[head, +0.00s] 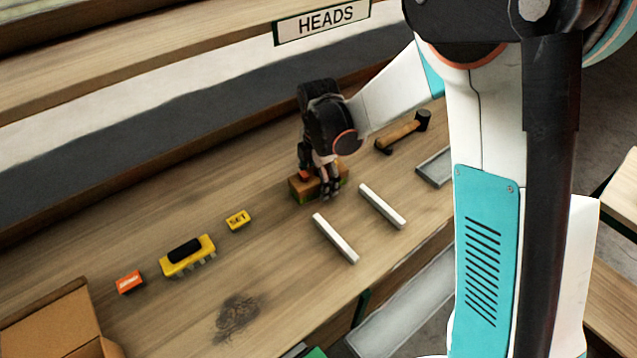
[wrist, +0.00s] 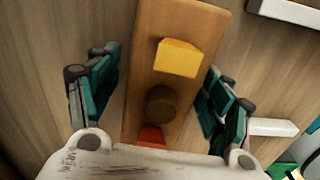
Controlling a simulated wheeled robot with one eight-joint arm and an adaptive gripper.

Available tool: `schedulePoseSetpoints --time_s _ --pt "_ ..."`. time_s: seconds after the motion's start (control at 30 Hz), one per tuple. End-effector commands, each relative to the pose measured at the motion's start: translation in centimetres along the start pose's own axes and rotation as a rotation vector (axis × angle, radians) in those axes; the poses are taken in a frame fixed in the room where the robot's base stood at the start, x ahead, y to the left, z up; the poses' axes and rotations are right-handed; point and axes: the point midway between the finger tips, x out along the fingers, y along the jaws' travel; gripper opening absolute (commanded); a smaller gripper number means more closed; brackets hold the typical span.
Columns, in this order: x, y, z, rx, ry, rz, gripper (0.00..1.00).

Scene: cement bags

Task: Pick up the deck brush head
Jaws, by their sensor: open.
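A long wooden block (head: 300,188), which appears to be the deck brush head, lies on the wooden bench under my gripper (head: 323,183). In the wrist view the block (wrist: 176,22) runs up the picture between the fingers. A yellow block (wrist: 179,58), a round brown knob or socket (wrist: 161,103) and an orange-red part (wrist: 151,136) show on its top. My gripper (wrist: 158,95) is open, one finger on each side of the block. A gap shows at the left finger; contact at the right is unclear. The block's near end is hidden by my gripper.
A mallet (head: 403,132) and a grey tray (head: 435,168) lie to the right. Two white bars (head: 335,238) (head: 382,205) lie in front. A yellow brush (head: 188,256), small yellow block (head: 238,220), orange block (head: 130,281) and cardboard box (head: 50,325) are left. A HEADS sign (head: 322,20) is above.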

Motion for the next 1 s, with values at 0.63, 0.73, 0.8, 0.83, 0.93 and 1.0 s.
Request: schedulePoseSetpoints --time_s 0.63,0.73,0.8,0.83,0.93,1.0 --pt "0.2 0.0 0.0 0.000 0.000 0.000 0.14" --pt "0.1 0.0 0.0 0.000 0.000 0.000 0.14" --pt "0.0 0.0 0.0 0.000 0.000 0.000 0.14" --pt "-0.1 0.0 0.0 0.000 0.000 0.000 0.14" --pt "-0.7 0.0 0.0 0.000 0.000 0.000 0.14" --pt "-1.4 0.0 0.0 0.000 0.000 0.000 0.14"
